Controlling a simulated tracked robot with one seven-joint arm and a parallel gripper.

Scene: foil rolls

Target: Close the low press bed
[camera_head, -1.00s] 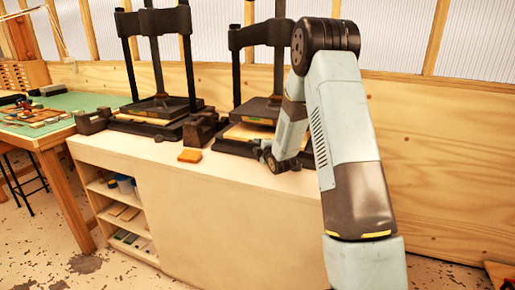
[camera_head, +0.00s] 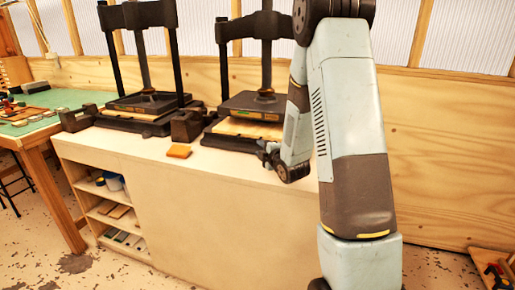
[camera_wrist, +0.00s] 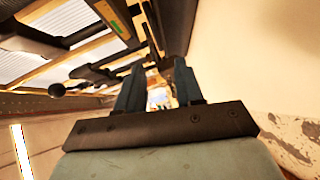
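Two dark presses stand on a pale cabinet. The right press (camera_head: 256,104) has a pale wooden board (camera_head: 246,128) on its bed, under the dark platen. The left press (camera_head: 148,100) has its platen low over its bed. I cannot tell from the pictures which one is the low press. My gripper (camera_head: 265,155) is by the front right of the right press's bed, partly hidden by my own arm. In the wrist view my gripper (camera_wrist: 159,92) has its two blue-grey fingers apart, with nothing clearly held. Contact with the bed cannot be made out.
A small orange-brown block (camera_head: 179,151) lies on the cabinet top (camera_head: 150,146) in front of the presses. Open shelves (camera_head: 112,212) are at the cabinet's left end. A green-topped table (camera_head: 40,110) stands at the left. A wooden box (camera_head: 493,268) is on the floor at lower right.

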